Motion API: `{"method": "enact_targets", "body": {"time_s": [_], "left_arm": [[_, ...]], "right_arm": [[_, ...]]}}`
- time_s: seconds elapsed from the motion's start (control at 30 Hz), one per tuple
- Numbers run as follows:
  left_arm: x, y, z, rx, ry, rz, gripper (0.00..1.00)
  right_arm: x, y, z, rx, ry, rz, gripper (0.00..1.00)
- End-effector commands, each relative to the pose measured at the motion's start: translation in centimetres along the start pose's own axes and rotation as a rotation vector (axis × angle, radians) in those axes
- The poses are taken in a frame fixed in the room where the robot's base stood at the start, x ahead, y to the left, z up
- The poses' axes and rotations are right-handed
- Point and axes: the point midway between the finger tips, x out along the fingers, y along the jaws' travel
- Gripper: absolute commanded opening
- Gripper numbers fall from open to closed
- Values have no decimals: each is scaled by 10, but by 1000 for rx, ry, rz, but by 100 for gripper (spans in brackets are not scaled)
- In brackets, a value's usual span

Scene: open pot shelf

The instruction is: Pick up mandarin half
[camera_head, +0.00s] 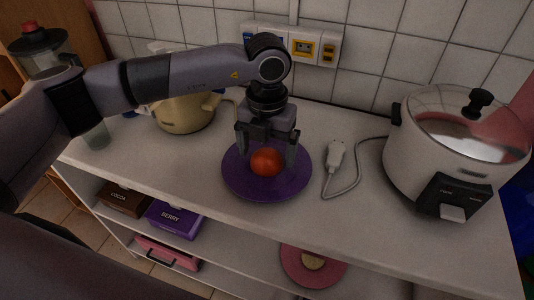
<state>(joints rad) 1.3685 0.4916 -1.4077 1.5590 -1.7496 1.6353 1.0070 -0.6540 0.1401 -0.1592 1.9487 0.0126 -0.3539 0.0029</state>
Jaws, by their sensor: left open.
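My left gripper (267,156) is open and points down over a purple plate (240,188) on the countertop. A round, shiny red-orange thing (266,163), like a tomato, sits on this plate between and just below the fingers. I cannot tell whether the fingers touch it. A pink plate (300,277) on the lower shelf holds a small pale yellow-tan piece (312,261), partly hidden by the countertop edge. I cannot tell clearly whether either thing is a mandarin half. My right gripper is not in view.
A large rice cooker (440,150) stands at the right, with a white plug and cable (336,155) beside it. A yellow pot (185,114) and blender (40,45) stand at the left. Cocoa (124,200) and berry (173,219) boxes sit on the shelf below.

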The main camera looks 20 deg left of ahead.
Motion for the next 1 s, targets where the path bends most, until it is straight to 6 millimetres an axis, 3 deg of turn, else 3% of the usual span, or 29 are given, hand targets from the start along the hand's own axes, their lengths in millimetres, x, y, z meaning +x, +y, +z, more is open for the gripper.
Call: {"method": "enact_targets", "body": {"time_s": [0.13,0.37,0.53,1.0], "left_arm": [[12,1,0,-1,0,0,93],[13,1,0,-1,-1,-1,90],[12,1,0,-1,-1,-1,36],[2,0,1,-1,-4,-2,36]], "right_arm": [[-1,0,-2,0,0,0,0],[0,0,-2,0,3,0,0],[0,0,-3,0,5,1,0],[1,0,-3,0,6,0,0]]}}
